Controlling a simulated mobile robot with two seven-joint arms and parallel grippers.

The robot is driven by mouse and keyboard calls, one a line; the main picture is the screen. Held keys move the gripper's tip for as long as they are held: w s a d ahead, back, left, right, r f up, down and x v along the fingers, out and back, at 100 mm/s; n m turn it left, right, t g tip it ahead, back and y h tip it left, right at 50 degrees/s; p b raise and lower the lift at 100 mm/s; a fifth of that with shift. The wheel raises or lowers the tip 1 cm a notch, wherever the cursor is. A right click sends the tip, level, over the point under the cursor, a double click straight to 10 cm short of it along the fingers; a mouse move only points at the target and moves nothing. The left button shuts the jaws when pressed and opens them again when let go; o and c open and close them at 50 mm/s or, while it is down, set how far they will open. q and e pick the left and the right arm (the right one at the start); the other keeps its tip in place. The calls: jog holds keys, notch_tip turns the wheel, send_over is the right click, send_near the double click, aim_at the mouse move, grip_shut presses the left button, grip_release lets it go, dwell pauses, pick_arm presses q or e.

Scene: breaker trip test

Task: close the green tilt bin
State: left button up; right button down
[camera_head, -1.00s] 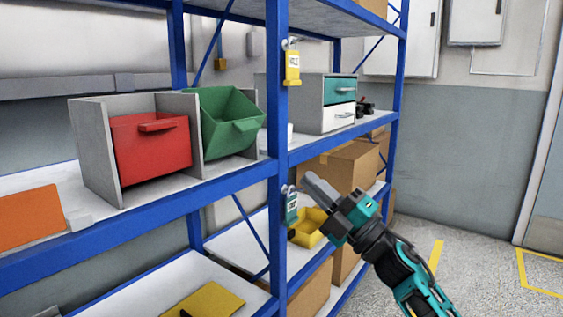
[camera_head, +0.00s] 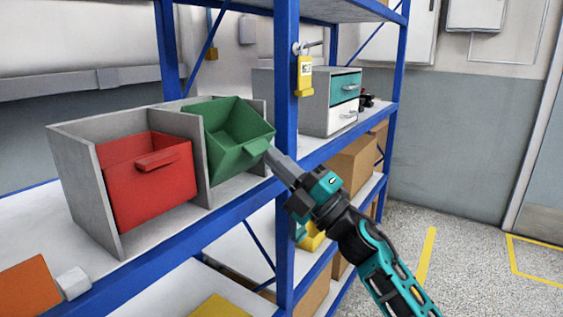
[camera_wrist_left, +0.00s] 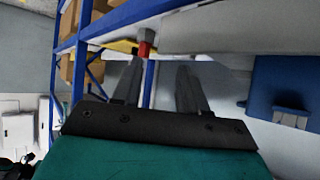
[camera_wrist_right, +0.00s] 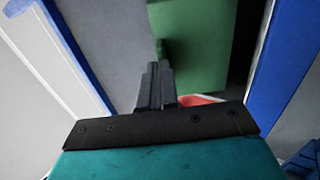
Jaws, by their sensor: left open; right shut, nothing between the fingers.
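The green tilt bin (camera_head: 232,130) sits in the right bay of a grey divided housing (camera_head: 124,240) on the shelf. It is tipped forward, with its open top showing and its handle (camera_head: 256,147) at the front. My right gripper (camera_head: 270,155) is shut and empty, with its tips close to the bin's front by the handle; I cannot tell if they touch. In the right wrist view the shut fingers (camera_wrist_right: 157,70) point at the green front (camera_wrist_right: 195,50). My left gripper (camera_wrist_left: 160,75) is open and empty, and shows only in the left wrist view.
A red bin (camera_head: 150,180) sits in the left bay, beside the green one. A grey drawer unit (camera_head: 318,100) is behind the post.

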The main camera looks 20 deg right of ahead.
aim_at(259, 143)
jog(key=shift+s, duration=0.1)
dwell(0.3)
jog(key=r, duration=0.1)
jog(key=w+r+p, duration=0.1)
jog(key=a+r+p, duration=0.1)
jog(key=shift+w, duration=0.25)
jog(key=shift+p+x, duration=0.75)
jog(key=shift+x, duration=0.5)
jog(key=shift+w+a+r, duration=0.2)
jog(key=shift+a+r, duration=0.05)
jog(key=shift+r, duration=0.05)
jog(key=shift+d+f, duration=0.1)
